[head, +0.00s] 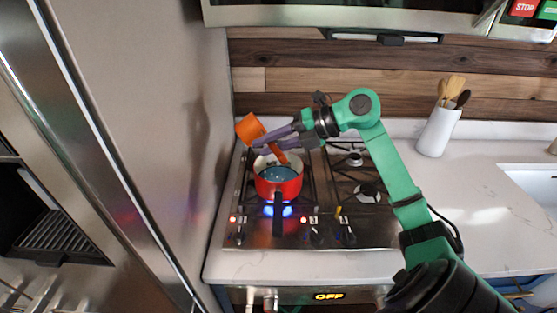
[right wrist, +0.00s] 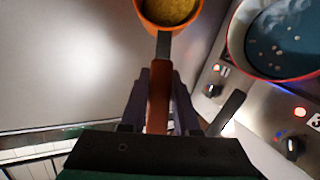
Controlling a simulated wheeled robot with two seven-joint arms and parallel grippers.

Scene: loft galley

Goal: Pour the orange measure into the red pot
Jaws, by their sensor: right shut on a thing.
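The orange measure (head: 250,127) is up above the back left of the red pot (head: 279,184). In the right wrist view the orange measure (right wrist: 187,24) holds yellow grainy stuff. My right gripper (head: 262,142) is shut on its brown handle (right wrist: 159,95). The red pot stands on the left front burner with its dark handle toward the front. In the right wrist view the pot (right wrist: 231,48) shows bluish contents with several pale bits. It lies to the right of the measure there. My left gripper is not in view.
A blue flame (head: 278,210) burns under the pot on the steel stove (head: 335,205). A tall steel fridge side (head: 170,120) stands close on the left. A white crock (head: 436,134) of utensils is on the counter at right. The range hood (head: 350,16) hangs above.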

